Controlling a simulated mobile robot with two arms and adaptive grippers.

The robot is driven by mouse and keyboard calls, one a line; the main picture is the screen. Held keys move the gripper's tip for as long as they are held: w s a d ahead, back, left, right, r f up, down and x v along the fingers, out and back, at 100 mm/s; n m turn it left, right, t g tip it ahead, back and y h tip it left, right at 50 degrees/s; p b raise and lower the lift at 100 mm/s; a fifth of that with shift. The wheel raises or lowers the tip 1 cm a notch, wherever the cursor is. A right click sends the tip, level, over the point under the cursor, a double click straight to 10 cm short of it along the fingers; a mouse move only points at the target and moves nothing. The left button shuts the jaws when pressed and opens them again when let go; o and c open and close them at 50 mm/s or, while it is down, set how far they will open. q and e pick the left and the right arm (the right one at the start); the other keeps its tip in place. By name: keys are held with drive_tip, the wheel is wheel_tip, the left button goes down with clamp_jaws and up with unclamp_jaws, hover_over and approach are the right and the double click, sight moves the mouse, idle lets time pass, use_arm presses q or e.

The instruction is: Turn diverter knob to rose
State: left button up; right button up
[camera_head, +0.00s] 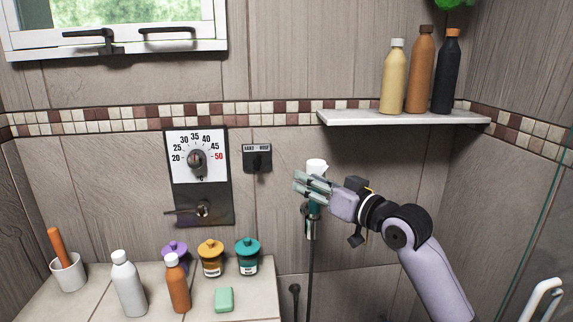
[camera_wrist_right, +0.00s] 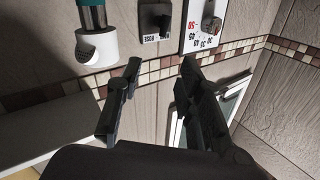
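The right label seems to read ROSE; the knob's exact setting is too small to tell. The plate also shows upside down at the top of the right wrist view (camera_wrist_right: 150,38). My right gripper (camera_head: 303,186) is to the right of and a little below the plate in the head view. Its fingers (camera_wrist_right: 161,66) are apart with nothing between them, and they do not touch the knob. My left gripper is not in view.
A hand shower (camera_head: 316,166), white and teal, hangs close behind my right gripper. A temperature dial panel (camera_head: 183,175) is left of the plate. A shelf (camera_head: 350,117) with several bottles is above right. A ledge (camera_head: 95,305) holds bottles, jars, soap and a cup.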

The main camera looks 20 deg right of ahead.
drive_tip(key=p, duration=0.4)
approach(260, 161)
drive_tip(key=x, duration=0.8)
drive_tip(key=shift+w+a, duration=0.1)
drive_tip(key=shift+w, duration=0.2)
drive_tip(key=shift+c, duration=0.6)
clamp_jaws()
